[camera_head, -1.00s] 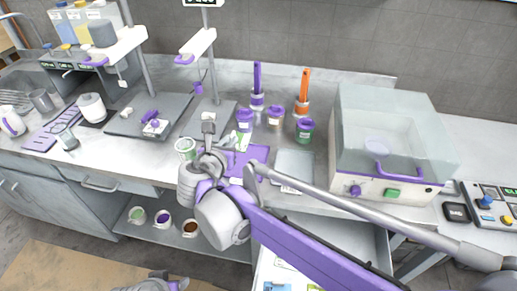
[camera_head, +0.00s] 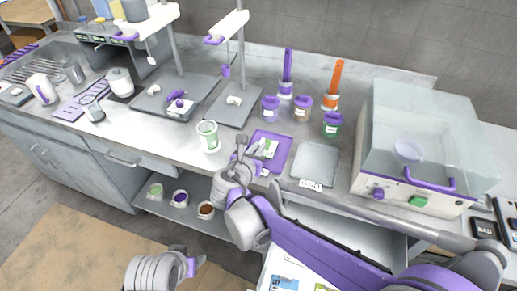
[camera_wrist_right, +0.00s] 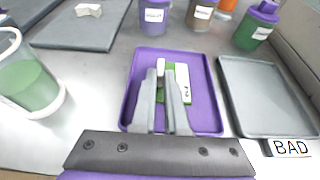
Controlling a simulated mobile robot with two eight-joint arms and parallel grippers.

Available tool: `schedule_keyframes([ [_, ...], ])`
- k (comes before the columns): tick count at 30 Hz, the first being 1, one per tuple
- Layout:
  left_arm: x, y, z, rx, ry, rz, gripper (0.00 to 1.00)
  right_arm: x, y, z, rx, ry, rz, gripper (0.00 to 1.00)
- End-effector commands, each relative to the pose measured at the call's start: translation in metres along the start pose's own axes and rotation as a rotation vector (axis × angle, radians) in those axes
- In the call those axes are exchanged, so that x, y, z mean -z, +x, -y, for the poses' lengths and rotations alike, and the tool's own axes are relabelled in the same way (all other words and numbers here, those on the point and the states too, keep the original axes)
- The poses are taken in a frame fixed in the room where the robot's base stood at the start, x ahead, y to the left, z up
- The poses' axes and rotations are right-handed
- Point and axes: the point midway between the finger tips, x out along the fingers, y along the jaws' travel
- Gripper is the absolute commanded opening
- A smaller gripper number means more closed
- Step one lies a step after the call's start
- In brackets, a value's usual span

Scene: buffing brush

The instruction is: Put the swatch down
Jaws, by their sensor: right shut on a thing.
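The swatch, a small white and green card, shows in the wrist view (camera_wrist_right: 182,82) and in the head view (camera_head: 270,148). My right gripper (camera_head: 250,149) is shut on it; its two fingers (camera_wrist_right: 170,95) cover part of the card. The swatch is over the purple tray (camera_head: 285,140), inside its outline in the wrist view (camera_wrist_right: 205,115). I cannot tell whether it touches the tray floor. My left gripper (camera_head: 194,264) is low at the bottom of the head view, away from the bench; its fingers are not clear.
Right of the purple tray lies a grey tray (camera_head: 317,160) labelled BAD. A cup of green liquid (camera_head: 208,137) stands to the left. Several lidded jars (camera_head: 301,108) stand behind, with a purple and an orange brush. A clear-lidded machine (camera_head: 420,140) stands at the right.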

Motion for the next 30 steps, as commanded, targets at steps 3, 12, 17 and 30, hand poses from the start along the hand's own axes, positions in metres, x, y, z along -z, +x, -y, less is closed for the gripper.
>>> schedule_keyframes([
  [3, 0.000, 0.001, 0.000, 0.000, 0.000, 0.000, 0.59, 0.003, 0.001, 0.000, 0.000, 0.000, 0.000, 0.00],
  [12, -0.002, 0.003, 0.000, 0.000, 0.000, 0.001, 0.59, 0.007, 0.003, 0.000, 0.000, 0.000, 0.000, 0.13],
  [17, -0.002, 0.003, 0.000, 0.000, 0.000, 0.001, 0.59, 0.006, 0.002, 0.000, 0.000, 0.000, 0.000, 0.41],
  [30, 0.000, 0.000, 0.000, 0.000, 0.000, 0.000, 0.59, 0.002, -0.009, -0.001, -0.002, -0.001, 0.000, 0.41],
])
